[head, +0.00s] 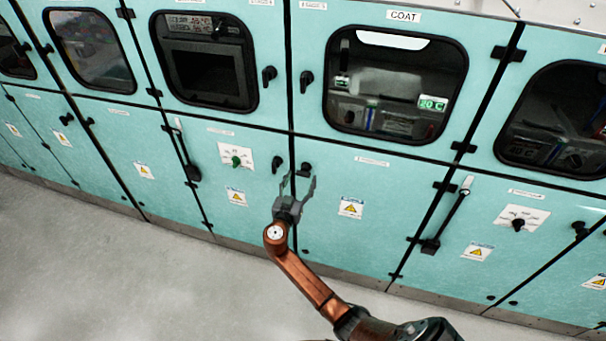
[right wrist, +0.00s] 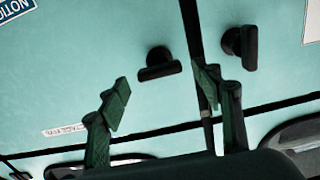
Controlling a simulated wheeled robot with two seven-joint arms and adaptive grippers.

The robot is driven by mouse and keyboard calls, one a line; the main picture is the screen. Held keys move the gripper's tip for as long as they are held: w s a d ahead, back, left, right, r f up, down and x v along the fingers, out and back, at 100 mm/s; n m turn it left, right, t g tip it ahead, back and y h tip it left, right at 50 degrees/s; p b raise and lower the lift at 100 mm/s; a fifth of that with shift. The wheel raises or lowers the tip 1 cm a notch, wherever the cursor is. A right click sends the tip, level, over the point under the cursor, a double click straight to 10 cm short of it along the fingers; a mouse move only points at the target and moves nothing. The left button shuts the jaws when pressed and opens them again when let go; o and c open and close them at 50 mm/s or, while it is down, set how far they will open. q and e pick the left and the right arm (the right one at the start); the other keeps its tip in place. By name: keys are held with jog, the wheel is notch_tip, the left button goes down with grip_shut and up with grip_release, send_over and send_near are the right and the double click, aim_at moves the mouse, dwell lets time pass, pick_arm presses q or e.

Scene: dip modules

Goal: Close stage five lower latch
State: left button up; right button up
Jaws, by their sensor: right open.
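My right gripper (head: 298,180) is open and empty, its fingers pointing at the lower teal doors below the COAT window. A black lower latch (head: 306,168) sits just beyond its fingertips, at the upper left corner of the door under COAT. In the right wrist view this latch (right wrist: 160,65) shows between and beyond the fingers, its handle lying roughly crosswise. A second latch (head: 276,164) is on the neighbouring door across the seam; in the right wrist view its handle (right wrist: 245,46) stands roughly upright. No finger visibly touches either latch. The stage labels are too small to read surely. My left gripper is out of view.
The COAT window (head: 395,85) is above, with an upper latch (head: 306,78) beside it. A green knob (head: 236,160) is on the door to the left. A black lever (head: 446,215) stands at the seam to the right. Grey floor (head: 130,265) in front is clear.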

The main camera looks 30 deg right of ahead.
aim_at(302, 175)
jog(key=shift+x, duration=1.75)
jog(key=c, duration=1.1)
jog(key=shift+a, duration=0.15)
jog(key=shift+c, duration=0.3)
